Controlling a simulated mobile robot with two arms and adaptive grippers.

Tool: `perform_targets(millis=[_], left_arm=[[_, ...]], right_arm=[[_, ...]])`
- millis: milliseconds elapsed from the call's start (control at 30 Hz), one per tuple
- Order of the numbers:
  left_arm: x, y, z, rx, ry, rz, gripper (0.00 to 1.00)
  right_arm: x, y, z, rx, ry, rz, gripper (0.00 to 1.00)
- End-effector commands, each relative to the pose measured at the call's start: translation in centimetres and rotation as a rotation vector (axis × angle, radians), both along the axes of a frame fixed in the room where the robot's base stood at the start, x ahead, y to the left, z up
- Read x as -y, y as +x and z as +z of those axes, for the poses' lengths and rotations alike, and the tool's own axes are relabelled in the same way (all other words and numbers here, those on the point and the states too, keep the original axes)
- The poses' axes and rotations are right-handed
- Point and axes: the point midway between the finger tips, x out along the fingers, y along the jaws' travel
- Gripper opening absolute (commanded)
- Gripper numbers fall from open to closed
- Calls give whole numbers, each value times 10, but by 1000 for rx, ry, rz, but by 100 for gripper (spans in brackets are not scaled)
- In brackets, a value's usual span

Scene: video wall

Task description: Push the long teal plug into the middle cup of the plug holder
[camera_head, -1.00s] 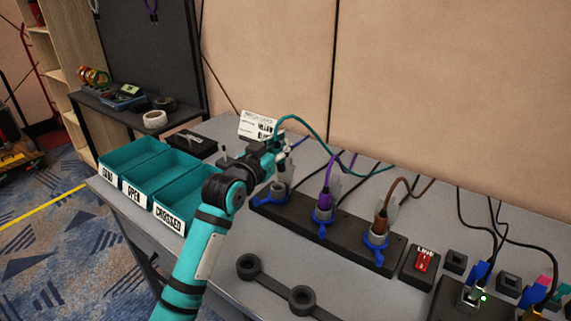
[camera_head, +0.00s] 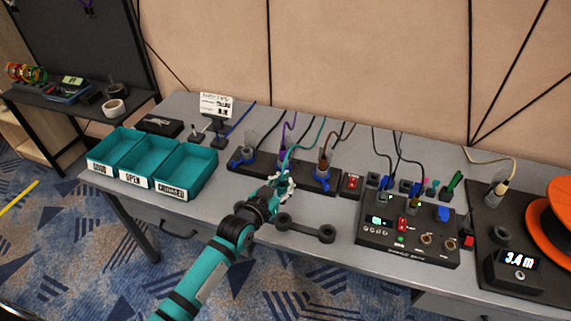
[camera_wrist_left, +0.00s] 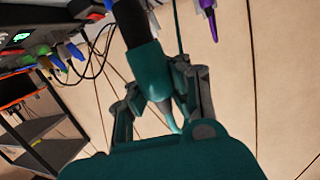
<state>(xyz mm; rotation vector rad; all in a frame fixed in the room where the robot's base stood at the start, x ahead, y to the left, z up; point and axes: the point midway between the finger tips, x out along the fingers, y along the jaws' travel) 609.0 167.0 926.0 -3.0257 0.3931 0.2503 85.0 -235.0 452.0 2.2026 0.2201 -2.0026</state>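My left gripper (camera_head: 284,184) is shut on the long teal plug and holds it over the front of the table. In the left wrist view the teal plug (camera_wrist_left: 158,84) sits between the two fingers (camera_wrist_left: 165,100), with a dark section at one end and a taper into its teal cable at the other. The black plug holder (camera_head: 305,227) lies on the table just right of and below the gripper in the head view. Two of its round cups show; my arm and gripper may hide another. The plug's free end is hidden in the head view. My right gripper is not in view.
Behind the gripper is a black strip (camera_head: 302,177) with blue clamps, a purple plug (camera_head: 283,154) and a brown plug (camera_head: 323,162). A red switch (camera_head: 352,183) and a tester box (camera_head: 410,237) stand to the right. Teal bins (camera_head: 188,172) stand to the left.

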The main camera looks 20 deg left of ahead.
Motion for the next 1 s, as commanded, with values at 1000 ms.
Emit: perform_targets(millis=[1000], left_arm=[[0, -1, -63, -1, 1, 0, 0]], right_arm=[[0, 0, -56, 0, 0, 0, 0]])
